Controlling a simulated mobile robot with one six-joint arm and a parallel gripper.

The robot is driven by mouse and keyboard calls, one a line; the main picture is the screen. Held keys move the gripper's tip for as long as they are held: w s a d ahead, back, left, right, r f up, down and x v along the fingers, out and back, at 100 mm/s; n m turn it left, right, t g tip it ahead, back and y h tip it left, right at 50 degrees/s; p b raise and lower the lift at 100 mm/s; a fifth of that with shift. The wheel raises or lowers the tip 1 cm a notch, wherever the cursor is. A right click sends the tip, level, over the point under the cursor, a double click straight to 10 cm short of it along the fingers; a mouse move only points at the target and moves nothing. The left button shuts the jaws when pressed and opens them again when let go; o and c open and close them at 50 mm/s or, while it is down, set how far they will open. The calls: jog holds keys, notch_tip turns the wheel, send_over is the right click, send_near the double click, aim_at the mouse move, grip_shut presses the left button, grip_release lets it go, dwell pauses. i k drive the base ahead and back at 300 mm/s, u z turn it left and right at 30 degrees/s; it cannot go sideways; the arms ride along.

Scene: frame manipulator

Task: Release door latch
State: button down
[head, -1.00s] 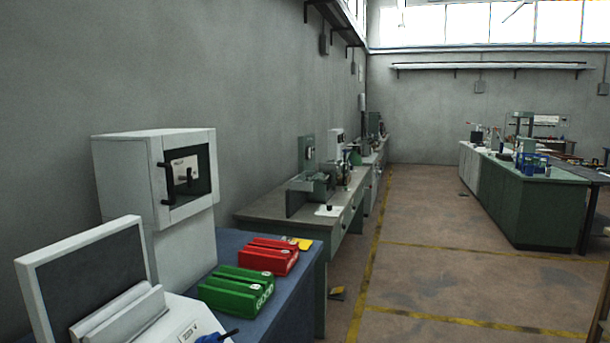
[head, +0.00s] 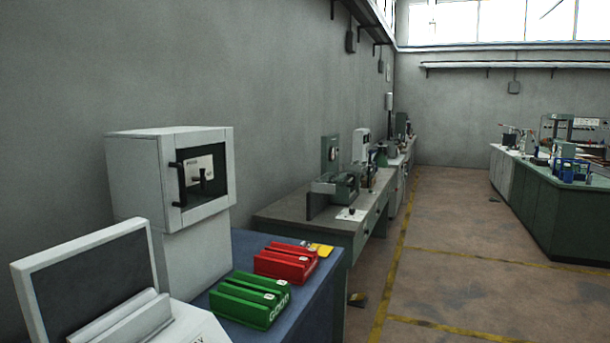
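A white boxy machine (head: 138,180) stands on a blue-topped bench at the left, on a white pedestal. Its front has a dark-framed door (head: 203,177) with a light panel seen inside the frame. A black bar handle (head: 179,184) sits at the door's left edge. A dark lever-like part (head: 204,180) shows in front of the light panel; I cannot tell which of these is the latch. The door looks closed. My gripper is not in view.
A white console with a dark screen (head: 92,280) stands in the near left. A green box (head: 250,299) marked GOOD and a red box (head: 286,263) lie on the blue bench (head: 312,297). A grey workbench (head: 290,212) stands beyond. The floor aisle (head: 450,290) at right is clear.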

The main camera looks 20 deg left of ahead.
aim_at(202, 178)
jog(key=i, duration=2.8)
jog(key=u, duration=3.1)
jog(key=i, duration=0.95)
jog(key=z, duration=0.05)
